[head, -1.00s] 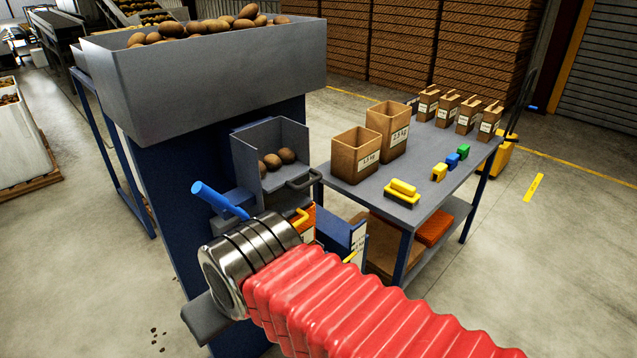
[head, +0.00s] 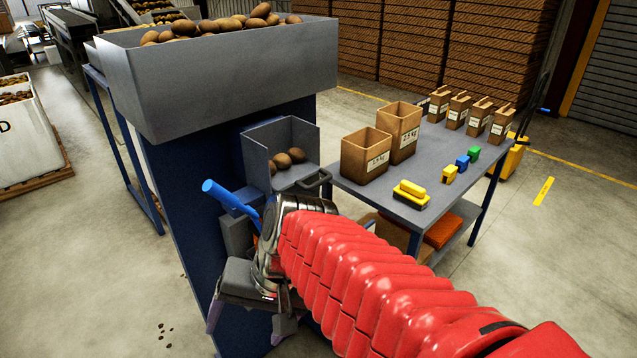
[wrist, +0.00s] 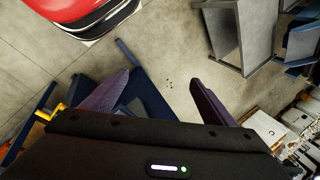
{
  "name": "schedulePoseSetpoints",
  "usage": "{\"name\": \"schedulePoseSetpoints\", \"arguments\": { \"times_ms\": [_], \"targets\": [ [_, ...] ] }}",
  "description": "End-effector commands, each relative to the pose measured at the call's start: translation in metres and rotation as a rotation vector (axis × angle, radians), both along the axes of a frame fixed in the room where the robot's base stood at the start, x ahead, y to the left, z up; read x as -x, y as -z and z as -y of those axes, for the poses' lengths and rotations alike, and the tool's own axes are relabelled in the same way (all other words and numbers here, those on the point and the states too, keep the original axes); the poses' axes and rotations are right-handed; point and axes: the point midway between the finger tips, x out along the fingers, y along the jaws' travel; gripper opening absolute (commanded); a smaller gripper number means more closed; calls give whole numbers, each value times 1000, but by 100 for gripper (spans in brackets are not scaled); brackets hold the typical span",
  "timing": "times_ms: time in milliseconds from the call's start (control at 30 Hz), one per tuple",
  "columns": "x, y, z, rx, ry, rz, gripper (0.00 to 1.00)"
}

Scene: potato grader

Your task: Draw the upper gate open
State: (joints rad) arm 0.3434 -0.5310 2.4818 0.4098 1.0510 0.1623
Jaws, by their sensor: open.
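My gripper (head: 248,322) hangs low in front of the blue grader column in the head view. Its two fingers are apart and point downward, with nothing between them; the wrist view shows the open fingers (wrist: 162,88) over bare floor. A blue rod-like handle (head: 228,197) sticks out up and to the left above my gripper. I cannot tell which part is the upper gate; my arm hides most of the front of the machine below the pan. A yellow handle (wrist: 50,111) beside orange parts shows left of my fingers in the wrist view, apart from them.
A grey pan (head: 258,158) with several potatoes and a dark handle (head: 318,181) sits above my wrist, under the potato-filled hopper (head: 225,85). A table (head: 385,192) with paper bags and a yellow brush stands at right. Floor at left is mostly clear.

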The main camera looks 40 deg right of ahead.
Motion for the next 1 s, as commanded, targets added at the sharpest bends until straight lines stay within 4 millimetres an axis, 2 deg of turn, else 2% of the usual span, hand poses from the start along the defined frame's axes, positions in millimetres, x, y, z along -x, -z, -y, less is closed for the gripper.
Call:
{"name": "schedulePoseSetpoints", "arguments": {
  "times_ms": [267, 467, 567, 767, 1000],
  "targets": [
    [-19, 6, 14, -361, 389, -120, 80],
    [-39, -2, 37, -630, 653, -158, 80],
    [-50, -7, 55, -767, 778, -159, 80],
    [-67, -22, 105, -1041, 1011, -125, 80],
    [-71, -40, 187, -1379, 1258, -19, 80]
  ]
}}
